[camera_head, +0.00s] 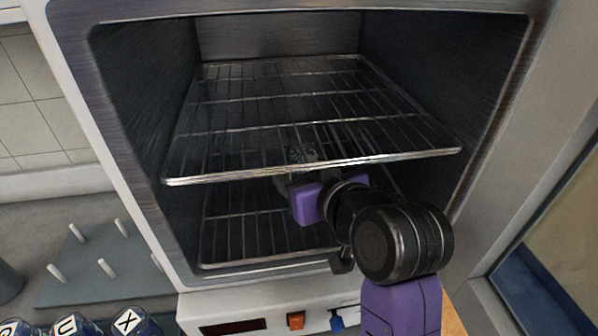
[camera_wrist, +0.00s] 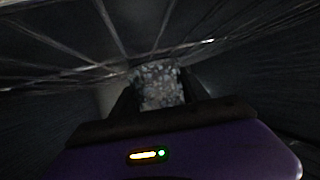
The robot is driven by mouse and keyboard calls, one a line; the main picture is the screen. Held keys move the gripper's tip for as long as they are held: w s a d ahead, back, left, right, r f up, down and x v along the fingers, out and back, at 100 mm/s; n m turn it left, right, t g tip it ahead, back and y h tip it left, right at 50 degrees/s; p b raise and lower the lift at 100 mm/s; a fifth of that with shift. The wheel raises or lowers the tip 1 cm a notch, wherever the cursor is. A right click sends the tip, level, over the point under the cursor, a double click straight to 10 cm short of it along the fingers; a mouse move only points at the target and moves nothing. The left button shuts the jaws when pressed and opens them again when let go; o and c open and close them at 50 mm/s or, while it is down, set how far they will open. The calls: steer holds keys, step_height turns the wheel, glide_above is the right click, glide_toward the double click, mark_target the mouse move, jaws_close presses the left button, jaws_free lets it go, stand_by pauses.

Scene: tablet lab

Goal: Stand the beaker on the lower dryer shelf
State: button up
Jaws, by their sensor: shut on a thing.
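The dryer is open in the head view, with an upper wire shelf (camera_head: 300,110) and a lower wire shelf (camera_head: 255,240) inside. My gripper (camera_head: 300,172) reaches into the gap between the two shelves, partly hidden behind the upper shelf's wires. In the wrist view, my gripper (camera_wrist: 158,95) is shut on the beaker (camera_wrist: 160,82), a clear, speckled-looking thing between the dark fingers. In the head view the beaker (camera_head: 300,155) shows only faintly through the upper shelf's wires. I cannot tell whether its base touches the lower shelf.
The upper shelf's front edge (camera_head: 320,167) runs close above my wrist. The lower shelf looks bare at its left. A peg rack (camera_head: 95,265) and several lettered, blue-toned containers (camera_head: 125,322) stand outside at the left. The dryer's control panel (camera_head: 265,318) is below the opening.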

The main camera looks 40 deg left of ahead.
steer(key=shift+f, duration=0.15)
steer(key=o, duration=1.4)
steer(key=b+v, duration=0.1)
steer(key=v, duration=1.1)
